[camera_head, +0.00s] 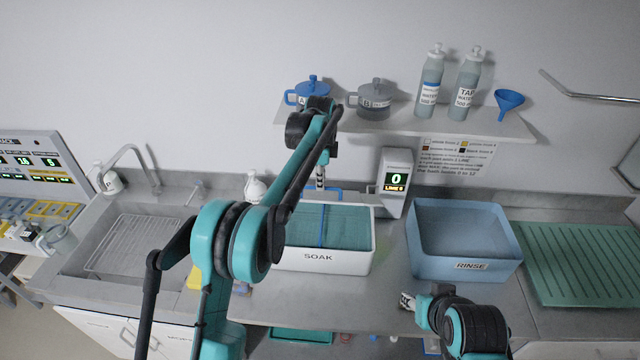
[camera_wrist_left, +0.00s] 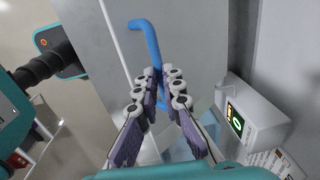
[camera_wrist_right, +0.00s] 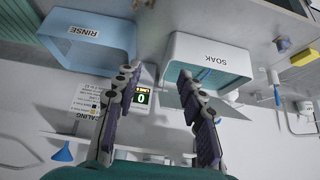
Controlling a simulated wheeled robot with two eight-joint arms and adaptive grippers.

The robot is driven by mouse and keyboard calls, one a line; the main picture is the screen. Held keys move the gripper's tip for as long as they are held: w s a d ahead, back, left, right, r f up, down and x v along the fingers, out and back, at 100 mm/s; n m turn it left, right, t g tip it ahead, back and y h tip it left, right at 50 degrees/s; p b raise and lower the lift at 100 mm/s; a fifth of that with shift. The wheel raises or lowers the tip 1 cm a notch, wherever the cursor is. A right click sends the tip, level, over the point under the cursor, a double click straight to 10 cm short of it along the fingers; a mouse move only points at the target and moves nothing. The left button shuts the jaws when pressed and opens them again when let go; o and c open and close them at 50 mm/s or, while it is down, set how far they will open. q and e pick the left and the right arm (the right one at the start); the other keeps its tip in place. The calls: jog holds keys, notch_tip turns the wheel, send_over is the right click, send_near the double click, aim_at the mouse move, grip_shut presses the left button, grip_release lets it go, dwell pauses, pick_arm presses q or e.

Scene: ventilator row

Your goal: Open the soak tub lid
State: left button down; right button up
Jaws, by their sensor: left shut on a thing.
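The white soak tub (camera_head: 318,259) stands on the counter left of centre, with a teal surface inside crossed by a thin blue line. A blue bar-like handle (camera_wrist_left: 147,42) shows in the left wrist view between my left gripper's (camera_wrist_left: 158,82) fingers, which are shut on it. In the head view my left gripper (camera_head: 321,180) is above the tub's back edge, partly hidden by my arm. How far the lid is raised I cannot tell. My right gripper (camera_head: 408,300) is low in front of the counter; in the right wrist view (camera_wrist_right: 160,75) its fingers are apart and empty.
A blue rinse tub (camera_head: 464,268) stands right of the soak tub, then a green ribbed mat (camera_head: 580,262). A display unit (camera_head: 396,182) stands behind between the tubs. A shelf (camera_head: 420,124) with jugs, bottles and a funnel hangs above. A sink (camera_head: 125,245) is left.

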jog(key=shift+w, duration=0.1)
jog(key=c, duration=0.7)
jog(key=shift+w+a+r+n, duration=0.1)
jog(key=shift+w+n, duration=0.25)
jog(key=shift+n, duration=0.25)
grip_shut()
jog(key=w+a+r+n+t+h, duration=0.15)
jog(key=w+a+n, duration=0.25)
jog(key=w+n, duration=0.4)
jog(key=w+a+n+t, duration=0.2)
jog(key=w+a+n, duration=0.3)
jog(key=n, duration=0.6)
jog(key=w+a+n, duration=0.4)
jog(key=w+n, duration=0.1)
jog(key=n, duration=0.2)
jog(key=n+t+y, duration=0.2)
jog(key=n, duration=0.7)
send_near(328, 198)
jog(key=w, duration=0.1)
jog(key=w+r, duration=0.1)
jog(key=w, duration=0.1)
jog(key=shift+w+h, duration=0.25)
